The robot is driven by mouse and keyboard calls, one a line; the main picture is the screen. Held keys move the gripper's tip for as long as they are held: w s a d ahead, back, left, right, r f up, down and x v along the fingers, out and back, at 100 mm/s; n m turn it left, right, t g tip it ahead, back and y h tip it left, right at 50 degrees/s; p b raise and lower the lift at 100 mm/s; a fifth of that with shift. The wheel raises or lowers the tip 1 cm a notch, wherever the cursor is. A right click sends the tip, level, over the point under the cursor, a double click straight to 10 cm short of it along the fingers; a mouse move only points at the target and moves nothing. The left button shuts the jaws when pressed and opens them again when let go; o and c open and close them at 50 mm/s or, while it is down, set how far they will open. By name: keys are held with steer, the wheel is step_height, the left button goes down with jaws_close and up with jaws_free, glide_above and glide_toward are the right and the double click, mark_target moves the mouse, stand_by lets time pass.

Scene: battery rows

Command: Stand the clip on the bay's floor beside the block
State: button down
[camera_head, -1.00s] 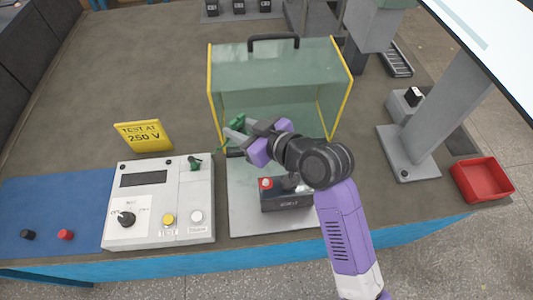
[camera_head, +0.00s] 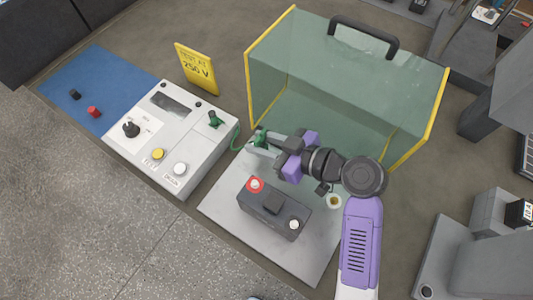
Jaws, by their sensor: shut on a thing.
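The green clip (camera_head: 260,137) is at the tips of my gripper (camera_head: 267,147), which is shut on it. My fingers hide part of the clip. A green lead shows between the clip and the tester. The block (camera_head: 262,210), a dark battery case with a red-ringed terminal and a pale one, sits on the bay's light grey floor plate (camera_head: 231,204). My gripper and the clip are beyond the block in the picture, near the open front of the bay's glass shield (camera_head: 350,95). I cannot tell how high the clip is above the floor.
The white tester (camera_head: 180,140) stands left of the plate, with another green plug (camera_head: 214,119) on it. A yellow sign (camera_head: 196,68) stands behind it. A blue mat (camera_head: 100,88) lies farther left. Grey equipment (camera_head: 465,255) stands at the right. The plate's near left part is bare.

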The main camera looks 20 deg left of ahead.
mark_target(262, 161)
steer(key=shift+f, duration=2.9)
steer(key=shift+f+b, duration=0.2)
steer(key=shift+b, duration=0.15)
steer(key=c, duration=1.1)
jaws_free()
steer(key=shift+r, duration=0.1)
steer(key=shift+r, duration=0.15)
steer(key=v, duration=1.2)
